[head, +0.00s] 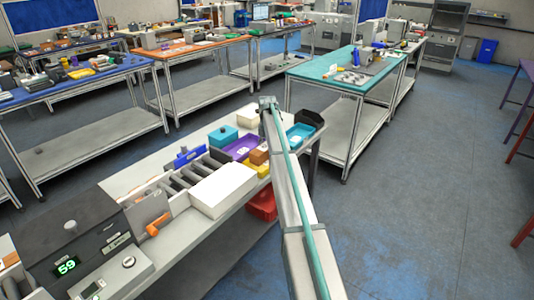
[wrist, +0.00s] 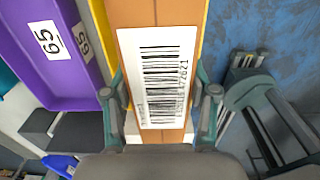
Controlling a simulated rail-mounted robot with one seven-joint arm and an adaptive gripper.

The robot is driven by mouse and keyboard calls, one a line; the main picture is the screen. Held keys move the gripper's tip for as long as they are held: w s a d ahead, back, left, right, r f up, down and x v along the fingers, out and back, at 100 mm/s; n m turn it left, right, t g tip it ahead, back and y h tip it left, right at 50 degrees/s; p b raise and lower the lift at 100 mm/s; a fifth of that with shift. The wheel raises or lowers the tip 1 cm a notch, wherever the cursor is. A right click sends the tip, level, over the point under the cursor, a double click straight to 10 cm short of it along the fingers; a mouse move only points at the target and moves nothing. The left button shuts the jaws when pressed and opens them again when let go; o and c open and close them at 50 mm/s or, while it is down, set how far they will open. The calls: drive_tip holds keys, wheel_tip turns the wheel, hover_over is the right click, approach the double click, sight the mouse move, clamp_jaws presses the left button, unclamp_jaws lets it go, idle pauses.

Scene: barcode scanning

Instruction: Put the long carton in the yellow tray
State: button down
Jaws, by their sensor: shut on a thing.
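The long carton (wrist: 127,40) is orange-brown with a white barcode label, and it fills the middle of the wrist view. My gripper (wrist: 161,92) is shut on it, with one finger on each long side. The yellow tray (wrist: 99,18) shows as strips along both sides of the carton, so the carton is over or inside it; I cannot tell whether it touches the bottom. In the head view the yellow tray (head: 262,173) is on the bench beside my arm, with brown shapes above it. My gripper is not clear there.
A purple tray (wrist: 58,82) marked 65 is close on the left. The head view also shows a blue tray (head: 222,137), a teal tray (head: 300,131), a black bin (head: 310,118), a white box (head: 222,188) and a red bin (head: 262,205) below the bench edge.

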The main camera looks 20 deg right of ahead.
drive_tip(key=shift+w+d+f, duration=0.25)
drive_tip(key=shift+w+f, duration=0.55)
drive_tip(key=shift+f+p, duration=0.95)
drive_tip(key=shift+f, duration=0.6)
drive_tip(key=shift+f, duration=0.1)
drive_tip(key=shift+c, duration=1.6)
unclamp_jaws()
drive_tip(key=shift+s, duration=0.1)
wheel_tip(320, 180, up, 12)
drive_tip(key=b, duration=0.3)
